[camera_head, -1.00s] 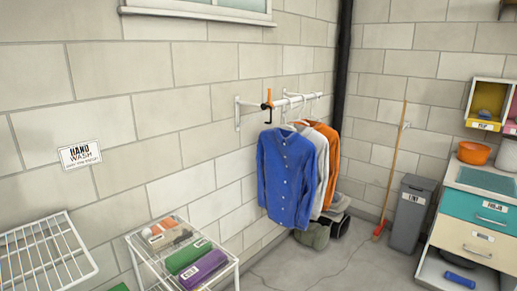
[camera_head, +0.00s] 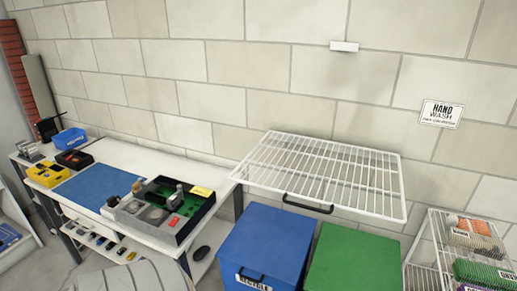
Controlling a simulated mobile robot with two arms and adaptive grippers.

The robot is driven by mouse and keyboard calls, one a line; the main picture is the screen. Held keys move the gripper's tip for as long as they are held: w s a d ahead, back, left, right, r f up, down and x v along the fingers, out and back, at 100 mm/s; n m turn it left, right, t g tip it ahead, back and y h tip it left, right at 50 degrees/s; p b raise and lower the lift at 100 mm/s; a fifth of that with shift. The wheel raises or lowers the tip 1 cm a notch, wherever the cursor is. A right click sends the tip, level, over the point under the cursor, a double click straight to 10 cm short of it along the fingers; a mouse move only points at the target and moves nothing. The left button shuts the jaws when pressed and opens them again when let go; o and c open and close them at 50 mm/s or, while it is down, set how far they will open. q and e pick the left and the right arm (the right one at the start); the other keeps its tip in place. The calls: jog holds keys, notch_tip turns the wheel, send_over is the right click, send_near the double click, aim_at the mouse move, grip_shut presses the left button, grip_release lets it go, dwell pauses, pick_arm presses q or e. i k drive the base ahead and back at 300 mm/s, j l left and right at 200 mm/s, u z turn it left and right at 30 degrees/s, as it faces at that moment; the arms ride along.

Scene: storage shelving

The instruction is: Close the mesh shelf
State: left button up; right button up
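The mesh shelf (camera_head: 325,172) is a white wire rack on the block wall in the right half of the head view. It sticks out from the wall above a blue bin and a green bin, sloping slightly in the picture. A black handle (camera_head: 307,205) is on its front edge. Neither of my grippers shows in the head view, so their state and distance to the shelf are hidden.
A blue bin (camera_head: 265,246) and a green bin (camera_head: 352,260) stand under the shelf. A white workbench (camera_head: 125,163) with trays and tools is on the left. A small wire rack (camera_head: 423,250) with rolled items stands at the right. A hand-wash sign (camera_head: 441,113) hangs on the wall.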

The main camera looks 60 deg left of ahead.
aim_at(332, 205)
jog(key=u, duration=1.4)
